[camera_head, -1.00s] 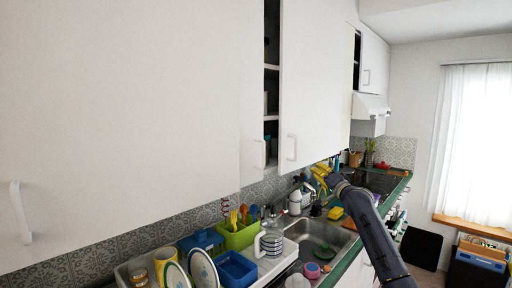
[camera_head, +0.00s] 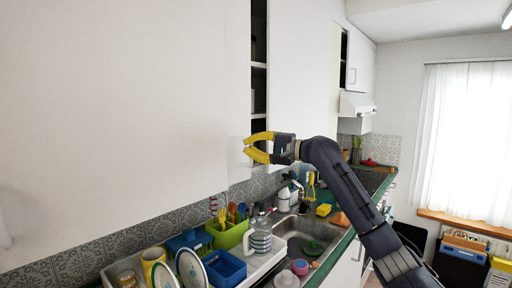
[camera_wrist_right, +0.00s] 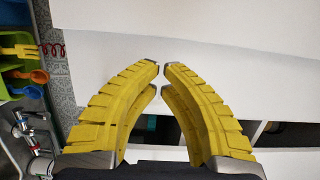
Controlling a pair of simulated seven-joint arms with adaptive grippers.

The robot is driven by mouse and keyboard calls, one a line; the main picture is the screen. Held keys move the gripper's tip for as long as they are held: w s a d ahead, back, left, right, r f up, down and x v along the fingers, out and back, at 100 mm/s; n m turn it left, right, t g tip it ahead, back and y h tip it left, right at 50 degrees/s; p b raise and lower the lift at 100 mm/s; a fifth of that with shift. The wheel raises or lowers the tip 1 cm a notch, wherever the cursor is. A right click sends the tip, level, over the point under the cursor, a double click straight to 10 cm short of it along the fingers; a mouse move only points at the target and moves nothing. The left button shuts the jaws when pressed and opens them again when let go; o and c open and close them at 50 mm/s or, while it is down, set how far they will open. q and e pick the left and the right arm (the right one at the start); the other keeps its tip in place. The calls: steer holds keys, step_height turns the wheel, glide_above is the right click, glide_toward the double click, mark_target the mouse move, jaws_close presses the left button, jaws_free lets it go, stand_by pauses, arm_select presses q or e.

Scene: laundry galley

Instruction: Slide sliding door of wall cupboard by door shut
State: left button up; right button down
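The white wall cupboard has a dark open gap (camera_head: 259,65) with shelves inside. A white door panel (camera_head: 300,70) lies to the right of the gap, and a broad white panel (camera_head: 120,90) lies to its left. My right gripper (camera_head: 246,146) is in front of the lower end of the gap, its yellow fingers pointing left. It hides the handles there. The fingers are curved, with a narrow space between the tips; they also show in the right wrist view (camera_wrist_right: 162,66), empty, against white panels. Contact with a door cannot be told. My left gripper is not in view.
Below are a sink (camera_head: 305,236), a green utensil holder (camera_head: 229,234), a blue container (camera_head: 224,266), a striped jug (camera_head: 260,243) and plates (camera_head: 191,270). A range hood (camera_head: 357,104) sticks out further right. The space right of my arm is open.

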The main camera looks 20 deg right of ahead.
mark_target(229, 143)
steer(key=shift+x, duration=3)
